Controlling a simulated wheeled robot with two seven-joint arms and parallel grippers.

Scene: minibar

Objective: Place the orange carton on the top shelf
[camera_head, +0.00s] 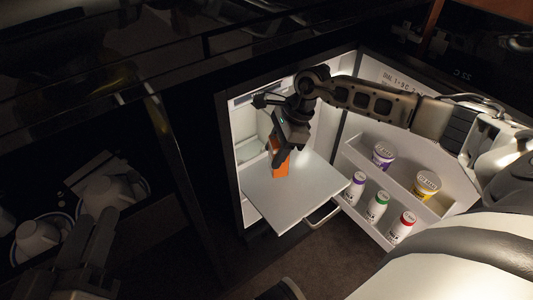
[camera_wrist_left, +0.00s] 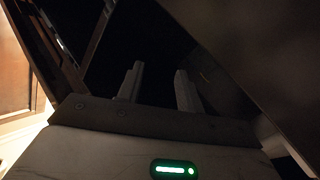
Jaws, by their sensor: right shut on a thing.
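The orange carton (camera_head: 282,168) is upright, low over or on the flat white shelf (camera_head: 297,205) that sticks out of the open minibar; I cannot tell if it touches the shelf. My right gripper (camera_head: 277,150) is shut on the carton's upper part and hides some of it. My left gripper (camera_head: 93,240) is low at the left of the head view, away from the minibar. In the left wrist view its two fingers (camera_wrist_left: 158,88) stand apart with nothing between them.
White cups (camera_head: 98,195) stand at the left. A handle (camera_head: 322,216) is at the shelf's front.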

